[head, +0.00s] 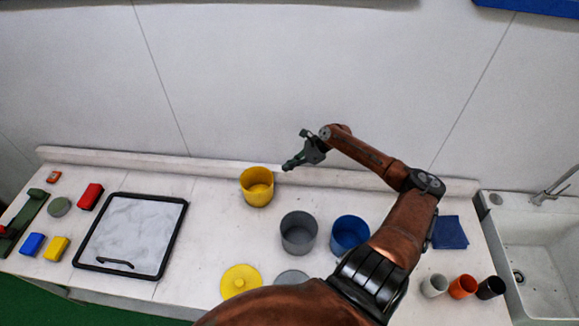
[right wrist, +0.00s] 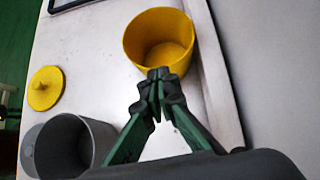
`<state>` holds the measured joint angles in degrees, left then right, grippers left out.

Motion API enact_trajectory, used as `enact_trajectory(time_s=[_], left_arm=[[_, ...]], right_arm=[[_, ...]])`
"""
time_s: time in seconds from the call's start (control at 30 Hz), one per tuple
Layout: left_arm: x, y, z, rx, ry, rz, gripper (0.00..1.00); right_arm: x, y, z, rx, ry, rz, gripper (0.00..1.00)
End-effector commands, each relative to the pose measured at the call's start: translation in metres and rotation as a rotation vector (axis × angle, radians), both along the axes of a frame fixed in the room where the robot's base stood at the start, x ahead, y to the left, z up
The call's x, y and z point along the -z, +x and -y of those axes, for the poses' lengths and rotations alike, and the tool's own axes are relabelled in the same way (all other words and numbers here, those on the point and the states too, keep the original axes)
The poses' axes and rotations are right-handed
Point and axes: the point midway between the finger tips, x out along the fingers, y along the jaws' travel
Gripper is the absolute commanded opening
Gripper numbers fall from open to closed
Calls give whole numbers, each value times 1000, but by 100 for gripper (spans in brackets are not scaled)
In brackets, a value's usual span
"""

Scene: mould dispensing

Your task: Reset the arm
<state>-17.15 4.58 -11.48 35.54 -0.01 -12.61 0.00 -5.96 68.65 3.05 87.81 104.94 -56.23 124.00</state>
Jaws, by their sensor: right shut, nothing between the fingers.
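My right arm (head: 398,225) reaches in from the lower right of the head view. My right gripper (head: 289,165) is above the back of the white counter, just right of the yellow pot (head: 257,188). In the right wrist view the gripper (right wrist: 156,78) is shut with its fingertips together and nothing between them. The yellow pot (right wrist: 158,38) is open and upright there, apparently beyond the fingertips. My left gripper is in neither view.
A grey pot (head: 299,233) and a blue pot (head: 350,233) stand in front. A yellow lid (head: 240,281) and grey lid lie nearer. A black-framed tray (head: 182,234) is left. Small cups (head: 463,287), a blue cloth (head: 450,232) and a sink (head: 541,262) are right.

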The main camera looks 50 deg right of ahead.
Motion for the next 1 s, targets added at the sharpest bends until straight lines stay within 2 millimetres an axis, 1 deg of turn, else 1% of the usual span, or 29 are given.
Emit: enact_trajectory(time_s=[0.17, 0.37, 0.47, 0.53, 0.57, 0.67, 0.7, 0.77, 0.8, 0.87, 0.9, 0.97, 1.0], left_arm=[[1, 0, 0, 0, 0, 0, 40], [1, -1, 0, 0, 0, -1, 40], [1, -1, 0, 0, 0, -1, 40], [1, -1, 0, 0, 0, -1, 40], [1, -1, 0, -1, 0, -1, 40], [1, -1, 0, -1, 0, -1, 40], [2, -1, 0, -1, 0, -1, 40], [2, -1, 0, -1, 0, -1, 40], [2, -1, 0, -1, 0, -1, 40], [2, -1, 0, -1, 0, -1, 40], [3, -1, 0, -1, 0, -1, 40], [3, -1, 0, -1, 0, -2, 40], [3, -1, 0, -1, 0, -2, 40]], right_arm=[[-6, -4, 3, 0, 0, 0, 0], [-5, -5, 4, 1, -1, -2, 0], [4, -13, 15, 20, -15, -33, 0], [18, -28, 32, 52, -41, -87, 0], [26, -37, 43, 72, -56, -118, 0], [57, -78, 86, 159, -123, -252, 0], [69, -98, 105, 202, -153, -312, 0], [83, -129, 133, 268, -200, -402, 0], [91, -150, 150, 313, -230, -459, 0], [102, -183, 175, 380, -274, -543, 0], [107, -205, 190, 426, -305, -598, 0], [112, -239, 213, 498, -352, -680, 0], [114, -263, 227, 547, -385, -732, 0]])
